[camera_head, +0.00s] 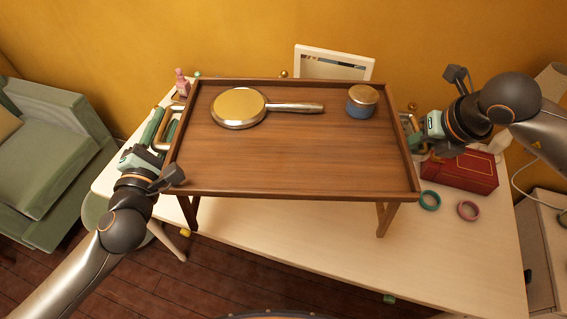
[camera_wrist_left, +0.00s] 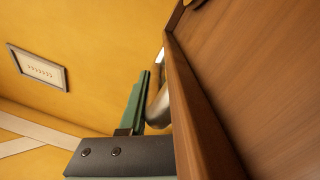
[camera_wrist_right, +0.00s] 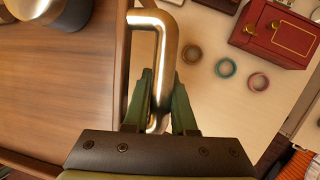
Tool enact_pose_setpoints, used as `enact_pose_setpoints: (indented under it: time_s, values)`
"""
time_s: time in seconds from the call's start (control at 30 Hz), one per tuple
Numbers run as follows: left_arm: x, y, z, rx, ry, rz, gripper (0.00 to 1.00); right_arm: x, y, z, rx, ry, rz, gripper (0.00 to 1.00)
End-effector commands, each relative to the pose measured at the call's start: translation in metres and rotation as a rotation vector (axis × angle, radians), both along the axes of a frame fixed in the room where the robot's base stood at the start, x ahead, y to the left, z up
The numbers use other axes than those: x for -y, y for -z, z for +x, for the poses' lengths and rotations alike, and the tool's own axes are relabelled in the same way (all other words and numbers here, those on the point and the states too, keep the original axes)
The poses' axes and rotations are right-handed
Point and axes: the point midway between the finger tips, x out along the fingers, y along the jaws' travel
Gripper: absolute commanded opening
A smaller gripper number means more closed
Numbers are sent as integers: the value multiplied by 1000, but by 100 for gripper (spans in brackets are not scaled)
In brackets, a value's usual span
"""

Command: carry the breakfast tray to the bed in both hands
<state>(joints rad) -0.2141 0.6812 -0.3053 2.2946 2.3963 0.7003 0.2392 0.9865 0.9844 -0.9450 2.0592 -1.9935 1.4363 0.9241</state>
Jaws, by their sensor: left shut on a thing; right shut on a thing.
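The wooden breakfast tray (camera_head: 290,165) is level over the pale table, its folding legs down. I cannot tell whether the legs touch the table. A round hand mirror (camera_head: 239,107) and a blue jar with a gold lid (camera_head: 361,101) rest on it. My left gripper (camera_head: 157,136) is shut on the tray's left metal handle, also seen in the left wrist view (camera_wrist_left: 158,105). My right gripper (camera_head: 424,130) is shut on the right handle, whose bar passes between the fingers in the right wrist view (camera_wrist_right: 160,50). No bed shows.
The pale table (camera_head: 330,245) extends below and around the tray. A red box (camera_head: 460,172), a teal ring (camera_head: 429,200) and a pink ring (camera_head: 468,210) lie at right. A pink bottle (camera_head: 181,82) stands behind left. A green armchair (camera_head: 45,150) is at far left; wooden floor is in front.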

Motion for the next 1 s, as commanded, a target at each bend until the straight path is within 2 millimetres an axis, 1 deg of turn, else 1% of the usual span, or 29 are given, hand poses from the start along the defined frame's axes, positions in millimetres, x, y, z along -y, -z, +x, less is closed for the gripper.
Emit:
enact_pose_setpoints:
  time_s: [0.03,0.1,0.2,0.33,0.43,0.77,1.0]
  values:
    - [2,10,0,5,6,-3,0,-3,11,-1,2,-8,7,0]
    - [2,19,0,5,8,-3,0,-3,20,-1,2,-8,7,0]
    - [2,32,0,6,7,-3,0,-3,33,-1,2,-8,7,0]
    - [2,44,0,6,7,-3,0,-3,45,-1,3,-8,7,0]
    - [2,46,0,6,7,-2,0,-4,47,-1,3,-8,7,0]
    - [2,44,0,6,7,-3,0,-4,45,-1,2,-8,7,0]
    - [3,49,0,5,8,-3,0,-4,50,-1,2,-8,8,0]
